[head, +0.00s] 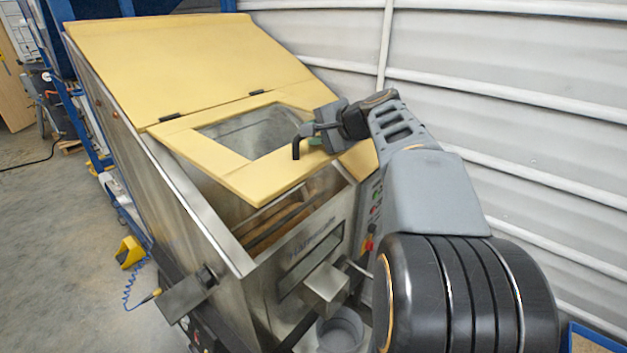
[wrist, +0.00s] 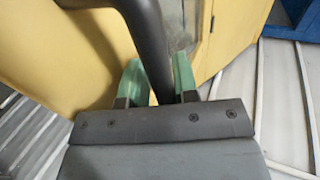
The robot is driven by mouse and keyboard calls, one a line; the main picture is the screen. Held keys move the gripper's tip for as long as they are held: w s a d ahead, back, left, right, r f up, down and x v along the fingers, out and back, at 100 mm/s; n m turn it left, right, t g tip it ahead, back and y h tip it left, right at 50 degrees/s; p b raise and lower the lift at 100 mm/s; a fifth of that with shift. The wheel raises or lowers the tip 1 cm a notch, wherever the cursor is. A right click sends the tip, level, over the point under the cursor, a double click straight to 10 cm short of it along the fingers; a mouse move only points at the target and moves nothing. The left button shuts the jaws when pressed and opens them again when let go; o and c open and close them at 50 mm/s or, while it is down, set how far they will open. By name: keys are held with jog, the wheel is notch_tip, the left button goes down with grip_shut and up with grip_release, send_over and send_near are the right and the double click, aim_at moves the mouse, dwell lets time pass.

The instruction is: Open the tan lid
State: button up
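The tan lid (head: 222,166) is a hinged flap with a clear window, on the steel hopper (head: 201,205). Its hinges are along its back edge, against a larger tan panel (head: 190,57). The lid is part raised: its front edge stands clear of the hopper rim, and the inside shows below it. A dark bar handle (head: 296,148) is on the lid's right side. My gripper (head: 308,132) is at this handle. In the wrist view, the green fingers of my gripper (wrist: 157,82) sit on both sides of the dark handle (wrist: 146,35) and appear closed on it.
A ribbed white wall (head: 510,100) is close on the right. A control panel with buttons (head: 371,215) is on the hopper's right side. A grey bucket (head: 341,331) stands below the front spout. Open floor (head: 50,230) lies to the left.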

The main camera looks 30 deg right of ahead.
notch_tip(320, 180, down, 11)
jog(key=t+y+b, duration=0.1)
jog(key=t+b, duration=0.1)
jog(key=b, duration=0.3)
jog(key=shift+w+a+t+b, duration=0.25)
jog(key=shift+w+t+b, duration=0.05)
jog(key=shift+b, duration=0.05)
jog(key=r+v, duration=0.1)
jog(key=v, duration=1.4)
jog(key=shift+s+d+r+b, duration=0.15)
jog(key=shift+d+r+b, duration=0.1)
jog(key=shift+r+b, duration=0.15)
dwell(0.4)
jog(key=shift+f+b, duration=0.15)
jog(key=shift+b, duration=0.15)
jog(key=shift+c, duration=0.4)
